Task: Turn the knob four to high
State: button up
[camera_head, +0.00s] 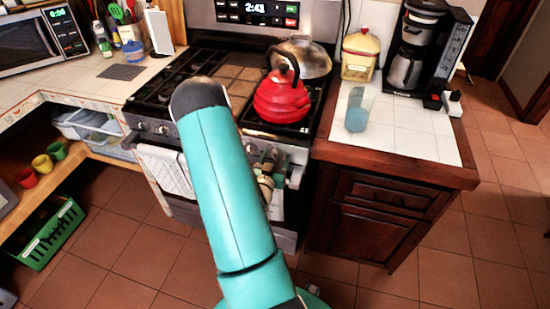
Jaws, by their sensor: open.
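The stove (185,136) stands ahead with its control knobs along the front edge. Two knobs (163,130) show at the left of the front panel. More knobs (271,156) are at the right part of the panel, small and partly covered by my teal arm. I cannot tell which one is knob four or where it points. My arm rises from the bottom centre to a black joint in front of the stove. My gripper is not clearly visible; the arm hides the area beyond it.
A red kettle (281,97) sits on the right burners, with a metal lid or pan (306,56) behind it. A towel (168,171) hangs on the oven front. A glass (358,108) and a coffee maker (415,52) stand on the right counter. The right floor (480,240) is clear.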

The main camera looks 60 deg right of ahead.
jog(key=c, duration=1)
jog(key=shift+o, duration=0.2)
jog(key=shift+n, duration=0.4)
jog(key=n, duration=0.3)
jog(key=shift+n, duration=2.5)
